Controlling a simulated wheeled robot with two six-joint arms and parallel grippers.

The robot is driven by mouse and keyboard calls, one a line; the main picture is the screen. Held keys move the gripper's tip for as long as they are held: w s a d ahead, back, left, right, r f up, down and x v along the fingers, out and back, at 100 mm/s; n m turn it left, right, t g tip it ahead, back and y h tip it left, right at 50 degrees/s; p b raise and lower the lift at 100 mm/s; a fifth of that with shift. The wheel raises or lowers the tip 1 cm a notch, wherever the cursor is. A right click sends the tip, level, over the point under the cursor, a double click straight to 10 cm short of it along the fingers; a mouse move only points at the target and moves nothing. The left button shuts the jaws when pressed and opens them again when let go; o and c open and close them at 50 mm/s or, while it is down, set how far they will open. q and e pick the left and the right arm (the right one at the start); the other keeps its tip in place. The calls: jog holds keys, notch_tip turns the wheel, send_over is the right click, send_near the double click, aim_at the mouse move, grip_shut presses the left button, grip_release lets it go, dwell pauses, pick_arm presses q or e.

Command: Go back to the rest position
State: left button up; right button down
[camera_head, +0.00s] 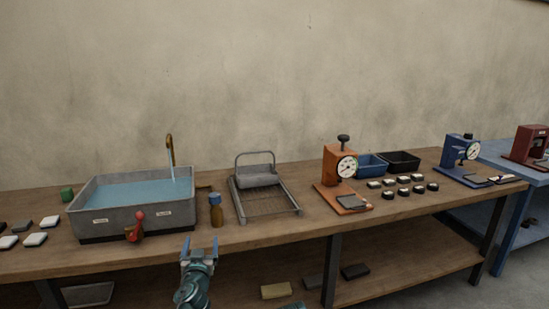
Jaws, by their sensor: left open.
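My left gripper (200,249) is at the front edge of the long wooden workbench (270,232), pointing up and forward. Its two fingers are apart and nothing shows between them. It is in front of the grey water basin (137,206) and the brown bottle with a blue cap (217,212), and appears clear of both.
A wire rack with a grey roller (262,192) stands mid-bench. An orange dial press (341,172), a blue bin (371,166), a black bin (400,161) and a blue dial press (459,156) stand to the right. A red figure (135,228) is at the basin's front. The lower shelf holds several blocks.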

pick_arm(q)
jog(key=s+d+f+g+y, duration=0.1)
jog(key=s+d+f+g, duration=0.2)
jog(key=s+f+g, duration=0.3)
jog(key=s+d+f+g, duration=0.2)
jog(key=s+f+g, duration=0.25)
jog(key=f, duration=0.45)
jog(key=s+d+f+m+g+h, duration=0.1)
jog(key=s+d+f+m+g, duration=0.15)
jog(key=s+d, duration=0.4)
jog(key=s+d+f+m+g+h, duration=0.1)
jog(key=s+d+f+m+g, duration=0.2)
jog(key=s, duration=0.6)
notch_tip(320, 180, up, 17)
jog(key=d+g+p, duration=0.1)
jog(key=p, duration=1.6)
jog(key=shift+s+r+n+h, duration=0.15)
jog(key=shift+s+n+h, duration=0.15)
jog(key=shift+s+n, duration=0.05)
